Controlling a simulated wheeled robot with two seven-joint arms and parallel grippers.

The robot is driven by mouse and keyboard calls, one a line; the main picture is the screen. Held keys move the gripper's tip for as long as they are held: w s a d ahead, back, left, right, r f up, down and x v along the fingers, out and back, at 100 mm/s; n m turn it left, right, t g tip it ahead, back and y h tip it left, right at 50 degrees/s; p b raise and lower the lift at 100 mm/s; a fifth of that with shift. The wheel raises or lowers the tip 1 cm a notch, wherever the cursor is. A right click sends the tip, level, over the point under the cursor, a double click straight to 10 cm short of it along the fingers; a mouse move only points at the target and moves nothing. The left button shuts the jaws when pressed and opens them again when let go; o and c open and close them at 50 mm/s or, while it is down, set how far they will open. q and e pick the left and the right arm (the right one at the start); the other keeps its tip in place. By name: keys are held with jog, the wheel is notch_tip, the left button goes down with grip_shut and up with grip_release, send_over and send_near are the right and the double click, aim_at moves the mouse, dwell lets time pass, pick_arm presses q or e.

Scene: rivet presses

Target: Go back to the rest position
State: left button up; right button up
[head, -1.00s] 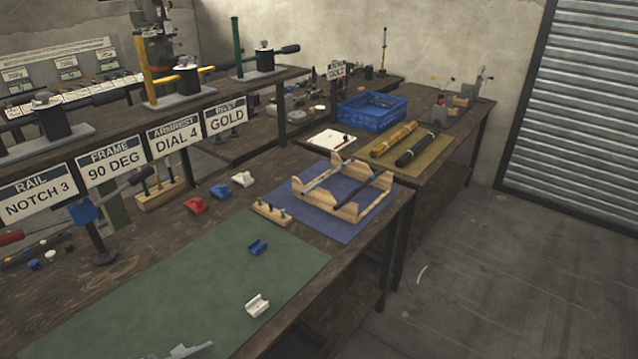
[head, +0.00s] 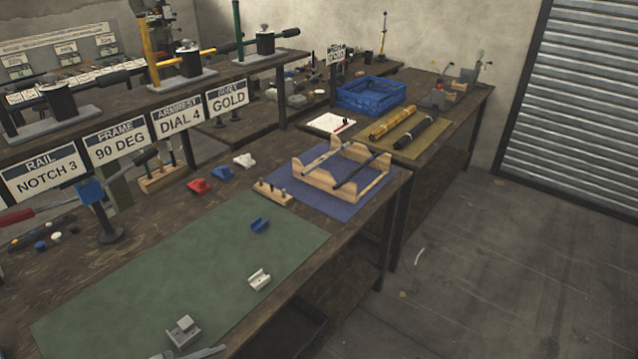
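Neither of my grippers shows in the head view, so their pose and opening are hidden. The view looks down over a dark workbench with a green mat (head: 130,290) and a blue mat (head: 310,205). A wooden cradle (head: 325,185) with dark rods stands on the blue mat.
Lever presses (head: 190,65) stand on a raised shelf at the left, above signs (head: 120,144). Red (head: 199,186), blue and white pieces lie behind the green mat. A blue crate (head: 370,94) stands on the far bench.

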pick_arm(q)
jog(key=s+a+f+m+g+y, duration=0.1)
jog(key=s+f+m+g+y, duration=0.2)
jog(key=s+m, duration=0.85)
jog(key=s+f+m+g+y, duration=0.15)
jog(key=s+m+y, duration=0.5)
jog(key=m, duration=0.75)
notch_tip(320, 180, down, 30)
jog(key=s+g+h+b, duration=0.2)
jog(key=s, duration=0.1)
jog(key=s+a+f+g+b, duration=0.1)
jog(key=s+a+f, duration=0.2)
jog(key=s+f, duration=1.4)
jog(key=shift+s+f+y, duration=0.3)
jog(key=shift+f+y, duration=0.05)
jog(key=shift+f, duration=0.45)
